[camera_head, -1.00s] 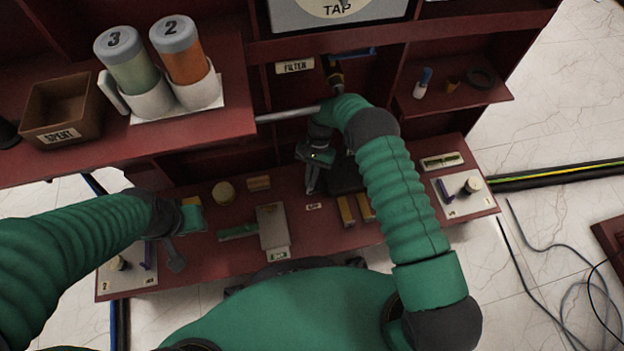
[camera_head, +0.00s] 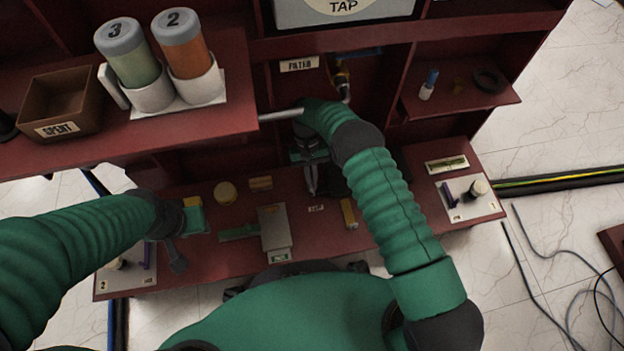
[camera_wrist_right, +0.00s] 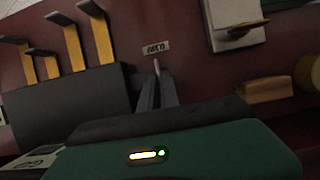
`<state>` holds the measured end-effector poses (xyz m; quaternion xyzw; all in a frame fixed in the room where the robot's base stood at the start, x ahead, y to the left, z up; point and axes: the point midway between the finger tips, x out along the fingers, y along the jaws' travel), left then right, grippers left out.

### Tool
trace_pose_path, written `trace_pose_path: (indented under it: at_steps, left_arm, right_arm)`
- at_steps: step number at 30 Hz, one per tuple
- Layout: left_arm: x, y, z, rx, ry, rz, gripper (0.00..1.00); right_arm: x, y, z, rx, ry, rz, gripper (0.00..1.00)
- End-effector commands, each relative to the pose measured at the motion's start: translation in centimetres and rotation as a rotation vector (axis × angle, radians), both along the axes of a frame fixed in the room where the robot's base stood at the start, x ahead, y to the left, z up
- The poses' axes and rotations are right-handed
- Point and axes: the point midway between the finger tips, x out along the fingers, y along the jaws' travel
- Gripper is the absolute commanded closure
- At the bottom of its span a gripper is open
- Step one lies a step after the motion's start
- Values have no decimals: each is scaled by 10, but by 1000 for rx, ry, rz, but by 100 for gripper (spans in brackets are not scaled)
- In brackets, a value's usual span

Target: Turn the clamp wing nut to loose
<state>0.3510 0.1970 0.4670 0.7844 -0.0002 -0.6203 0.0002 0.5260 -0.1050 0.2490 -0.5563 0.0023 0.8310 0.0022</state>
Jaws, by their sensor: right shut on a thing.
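My right gripper (camera_head: 311,182) points down over the middle of the lower bench, close to a small white label (camera_head: 315,208). In the right wrist view its dark fingers (camera_wrist_right: 158,84) are close together on a small pale grey piece (camera_wrist_right: 157,68) in front of the label. I cannot tell whether this piece is the clamp wing nut; no wing nut shows clearly in either view. My left gripper (camera_head: 177,257) hangs at the left end of the bench, and its finger opening is too dark to read.
A dark block (camera_wrist_right: 65,105) with several yellow-stemmed hooks stands beside the right gripper. A grey plate (camera_head: 274,232) lies on the bench. The upper left shelf holds two bottles (camera_head: 152,65) and a brown bin (camera_head: 62,100).

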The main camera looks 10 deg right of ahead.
Motion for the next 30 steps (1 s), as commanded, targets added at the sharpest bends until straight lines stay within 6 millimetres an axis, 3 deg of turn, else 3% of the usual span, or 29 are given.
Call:
trace_pose_path:
  at_steps: [11, 12, 17, 26, 30]
  left_arm:
    - [0, 0, -1, 0, 0, 0, 64]
    - [0, 0, -1, 0, 0, 0, 64]
    - [0, 0, -1, 0, 0, 0, 64]
    - [0, 0, 2, 0, 0, 0, 64]
    - [0, 0, 15, 0, 0, 0, 64]
  right_arm:
    - [-2, 1, -4, 2, 3, 3, 100]
    - [-2, 1, -4, 2, 3, 3, 91]
    - [-2, 0, -4, 0, 3, 3, 73]
    - [0, 0, 2, 1, 0, 3, 73]
    - [8, 0, 24, 1, -2, 3, 73]
